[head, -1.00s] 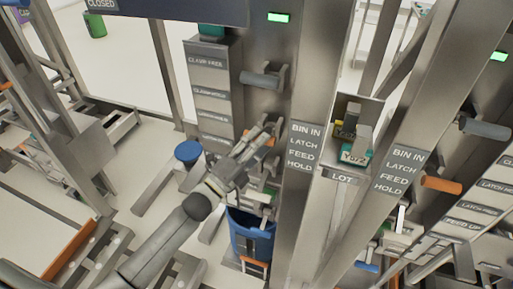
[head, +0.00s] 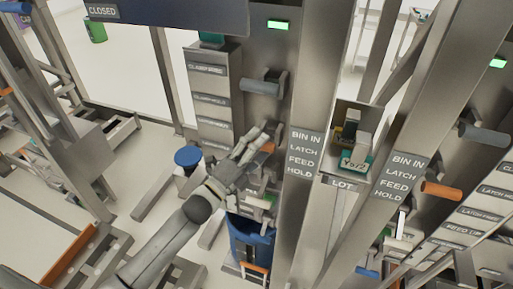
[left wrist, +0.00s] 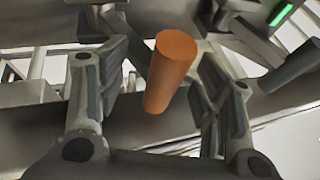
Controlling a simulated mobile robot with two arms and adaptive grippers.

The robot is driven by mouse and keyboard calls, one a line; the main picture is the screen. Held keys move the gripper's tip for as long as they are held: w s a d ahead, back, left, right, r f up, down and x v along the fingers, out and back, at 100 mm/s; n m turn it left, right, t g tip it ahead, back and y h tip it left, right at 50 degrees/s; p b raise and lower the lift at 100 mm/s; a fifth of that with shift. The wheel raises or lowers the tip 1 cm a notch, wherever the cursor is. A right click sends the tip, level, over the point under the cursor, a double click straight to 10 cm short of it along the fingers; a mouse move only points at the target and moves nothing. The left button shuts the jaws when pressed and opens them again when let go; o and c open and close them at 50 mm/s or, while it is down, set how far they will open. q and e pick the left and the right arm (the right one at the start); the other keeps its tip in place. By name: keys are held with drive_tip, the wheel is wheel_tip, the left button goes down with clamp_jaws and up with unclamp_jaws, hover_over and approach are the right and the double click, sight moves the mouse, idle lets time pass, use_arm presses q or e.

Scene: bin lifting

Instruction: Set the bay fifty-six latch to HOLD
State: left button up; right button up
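An orange latch handle (head: 268,147) is on the machine's left post, partly hidden by my left gripper (head: 255,143). In the left wrist view the orange handle (left wrist: 171,72) is a tilted cylinder between my two spread fingers, with gaps on both sides. My left gripper is open around or just short of it; the depth is hard to tell. A plate (head: 304,152) on the post beside it reads BIN IN, LATCH, FEED, HOLD. No bay number is readable. My right gripper is not in view.
A grey handle (head: 262,86) sits above the gripper. A blue bin (head: 250,238) stands below. A similar plate (head: 402,177) and orange handle (head: 441,190) are on the right post. A blue round knob (head: 187,156) is left of the gripper.

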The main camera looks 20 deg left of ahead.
use_arm(q)
drive_tip(key=shift+w+r+h, duration=0.15)
drive_tip(key=shift+r+h, duration=0.15)
drive_tip(key=shift+r, duration=0.4)
drive_tip(key=shift+s+a+f, duration=0.15)
drive_tip(key=shift+s+f, duration=0.1)
drive_tip(key=shift+s, duration=0.2)
drive_tip(key=v, duration=1.1)
drive_tip(key=shift+s+f, duration=0.15)
drive_tip(key=shift+f, duration=0.35)
